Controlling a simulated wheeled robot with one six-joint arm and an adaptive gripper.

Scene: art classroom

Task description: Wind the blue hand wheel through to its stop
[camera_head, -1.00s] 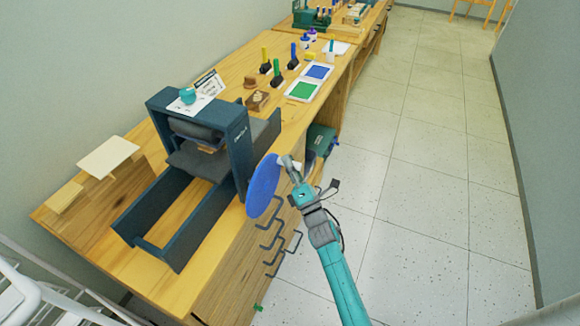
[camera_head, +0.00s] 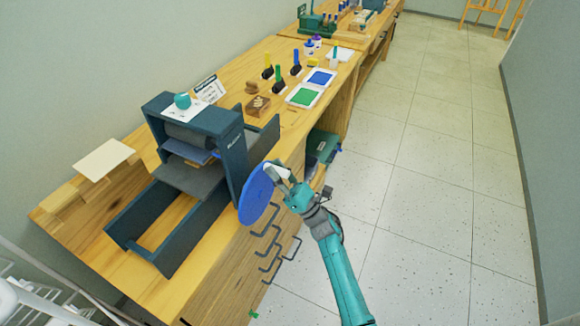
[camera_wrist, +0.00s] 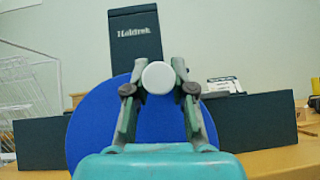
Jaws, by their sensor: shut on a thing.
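The blue hand wheel (camera_head: 256,197) is on the right side of the dark teal press (camera_head: 229,165), over the table's front edge. In the wrist view the wheel (camera_wrist: 84,140) is a large blue disc in front of the press's upright (camera_wrist: 136,50). My gripper (camera_head: 277,171) is at the wheel's upper right rim. In the wrist view my gripper (camera_wrist: 158,86) is shut on the wheel's white round knob (camera_wrist: 158,77), one finger on each side. The press bed (camera_head: 190,178) passes under the roller (camera_head: 192,138), and a blue piece (camera_head: 190,152) shows beneath the roller.
Green and blue ink trays (camera_head: 304,97), handled tools and bottles stand farther along the wooden table (camera_head: 240,70). The floor (camera_head: 420,200) at right is clear.

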